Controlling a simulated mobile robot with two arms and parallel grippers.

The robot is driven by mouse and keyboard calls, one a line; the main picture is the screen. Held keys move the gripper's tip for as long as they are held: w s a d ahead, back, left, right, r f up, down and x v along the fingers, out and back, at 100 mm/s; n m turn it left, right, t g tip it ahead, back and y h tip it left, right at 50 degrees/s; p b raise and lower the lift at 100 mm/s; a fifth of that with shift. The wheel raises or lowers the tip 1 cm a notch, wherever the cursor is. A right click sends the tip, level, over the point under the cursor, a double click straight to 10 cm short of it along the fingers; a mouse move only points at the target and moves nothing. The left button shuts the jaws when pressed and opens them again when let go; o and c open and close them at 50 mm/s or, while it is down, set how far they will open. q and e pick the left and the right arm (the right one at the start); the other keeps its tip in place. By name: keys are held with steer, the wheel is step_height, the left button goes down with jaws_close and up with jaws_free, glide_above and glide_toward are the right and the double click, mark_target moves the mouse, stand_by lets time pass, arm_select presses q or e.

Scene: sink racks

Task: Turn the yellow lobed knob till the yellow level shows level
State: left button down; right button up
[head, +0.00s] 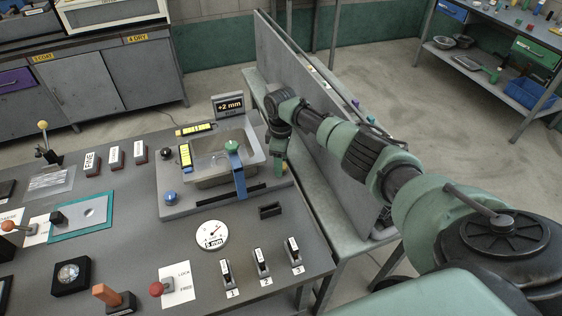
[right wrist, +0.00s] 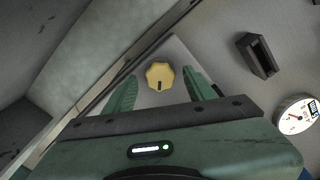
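The yellow lobed knob (right wrist: 160,76) shows in the right wrist view, with a dark mark on its face. In the head view only a bit of yellow shows at my right gripper (head: 281,166), at the right corner of the sink plate. In the wrist view my right gripper (right wrist: 158,92) is open, its green fingers on either side of the knob with gaps. Two yellow levels, one at the back (head: 194,129) and one at the left (head: 186,158), lie by the basin; their bubbles are too small to read. My left gripper is out of view.
A display (head: 229,106) reads +2 mm. A blue knob (head: 171,198) and a black knob (head: 166,153) sit left. A grey upright panel (head: 300,85) stands close beside my right arm.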

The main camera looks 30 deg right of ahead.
step_height(320, 180, up, 8)
steer(key=shift+f+b, duration=0.1)
steer(key=shift+b, duration=0.75)
